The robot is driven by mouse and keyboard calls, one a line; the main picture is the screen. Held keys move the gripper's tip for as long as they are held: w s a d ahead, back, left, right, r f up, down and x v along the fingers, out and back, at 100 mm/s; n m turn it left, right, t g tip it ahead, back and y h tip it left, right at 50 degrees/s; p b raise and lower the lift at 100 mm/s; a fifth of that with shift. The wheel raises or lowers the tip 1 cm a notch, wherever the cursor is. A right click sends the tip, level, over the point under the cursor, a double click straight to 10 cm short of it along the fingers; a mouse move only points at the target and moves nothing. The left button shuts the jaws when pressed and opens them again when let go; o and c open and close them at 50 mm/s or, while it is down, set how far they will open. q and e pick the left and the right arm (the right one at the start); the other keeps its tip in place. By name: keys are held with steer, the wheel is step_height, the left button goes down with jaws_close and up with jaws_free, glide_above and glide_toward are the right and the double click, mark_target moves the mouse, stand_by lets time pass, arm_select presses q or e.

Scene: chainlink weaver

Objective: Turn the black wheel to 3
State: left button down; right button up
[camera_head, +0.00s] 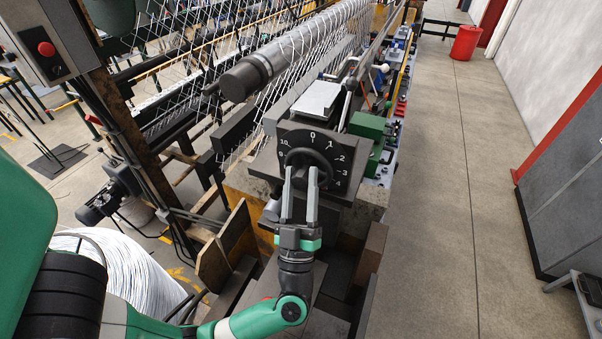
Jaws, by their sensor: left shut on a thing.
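The black wheel (325,156) sits on the front of a dark dial plate (347,143) at the end of the weaving machine. White numbers run around the plate, with 0 at the top, then 1, 2, 3 and 4 down the right side. My left gripper (300,180) reaches up from below, its two grey fingers over the wheel's lower middle. It is shut on the wheel, as far as the view shows. The fingers hide part of the wheel, and I cannot tell which number the wheel points to. My right gripper is not in view.
Chain-link mesh (310,40) and a dark roller (250,75) lie behind the dial. A green box (367,126) stands right of it. A control box with a red button (46,49) is at upper left.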

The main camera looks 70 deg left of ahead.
arm_select(q)
steer(key=n+g, duration=0.4)
steer(key=n+g+p, duration=0.1)
steer(key=n+g, duration=0.2)
steer(key=n, duration=0.2)
steer(key=shift+r+n+g+h, duration=0.1)
steer(key=shift+n+g+h, duration=0.2)
steer(key=shift+g, duration=0.1)
steer(key=n+g+h, duration=0.1)
steer(key=n, duration=0.1)
steer(key=n+g+h, duration=0.1)
steer(key=n, duration=0.1)
steer(key=shift+n+h+p, duration=0.3)
steer(key=shift+h+p, duration=0.1)
steer(key=shift+n+g+h, duration=0.5)
steer(key=shift+n+h, duration=0.4)
steer(key=shift+n, duration=0.2)
steer(key=shift+c, duration=1.9)
jaws_free()
